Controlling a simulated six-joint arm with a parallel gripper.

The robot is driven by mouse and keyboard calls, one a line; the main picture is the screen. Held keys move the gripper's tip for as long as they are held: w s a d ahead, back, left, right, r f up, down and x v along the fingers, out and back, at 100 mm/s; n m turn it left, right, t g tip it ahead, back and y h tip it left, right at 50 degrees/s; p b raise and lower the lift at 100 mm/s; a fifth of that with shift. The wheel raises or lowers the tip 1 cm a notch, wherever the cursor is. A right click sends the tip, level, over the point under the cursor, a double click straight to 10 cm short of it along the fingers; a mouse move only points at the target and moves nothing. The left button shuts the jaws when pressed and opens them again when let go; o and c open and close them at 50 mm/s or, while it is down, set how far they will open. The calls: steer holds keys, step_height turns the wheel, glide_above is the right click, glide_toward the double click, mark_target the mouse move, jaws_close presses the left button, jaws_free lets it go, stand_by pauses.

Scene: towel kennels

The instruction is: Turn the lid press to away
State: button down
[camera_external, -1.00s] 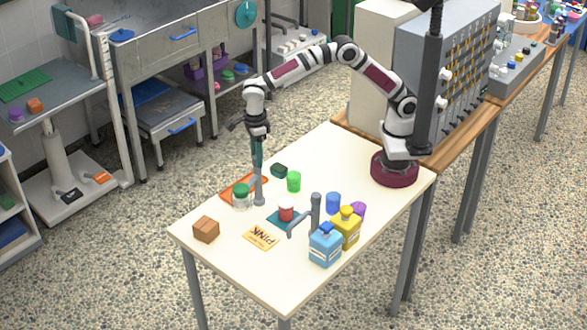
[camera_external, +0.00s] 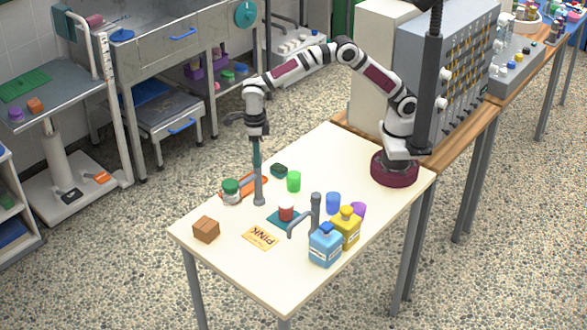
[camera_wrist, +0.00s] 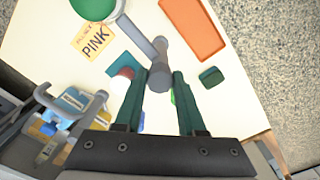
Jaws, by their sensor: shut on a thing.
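The lid press seems to be the grey post with a swing arm (camera_external: 259,192) standing on the table. In the wrist view its arm (camera_wrist: 136,36) runs from the post's head toward the upper left, close to a jar with a green lid (camera_wrist: 92,6). That jar (camera_external: 231,191) stands left of the post in the external view. My gripper (camera_external: 257,163) points down over the post. Its two dark green fingers (camera_wrist: 160,74) are shut on the press at its head. The exact contact is partly hidden.
A second grey post with an arm (camera_external: 315,212) stands near blue (camera_external: 325,247) and yellow (camera_external: 347,230) bottles. A red jar (camera_external: 286,212), PINK card (camera_external: 261,238), brown box (camera_external: 206,229), green cup (camera_external: 294,182) and orange tray (camera_external: 262,180) lie around.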

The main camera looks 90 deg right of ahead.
steer(key=shift+d+r, duration=0.1)
steer(key=shift+c, duration=2.4)
jaws_free()
step_height(320, 180, up, 16)
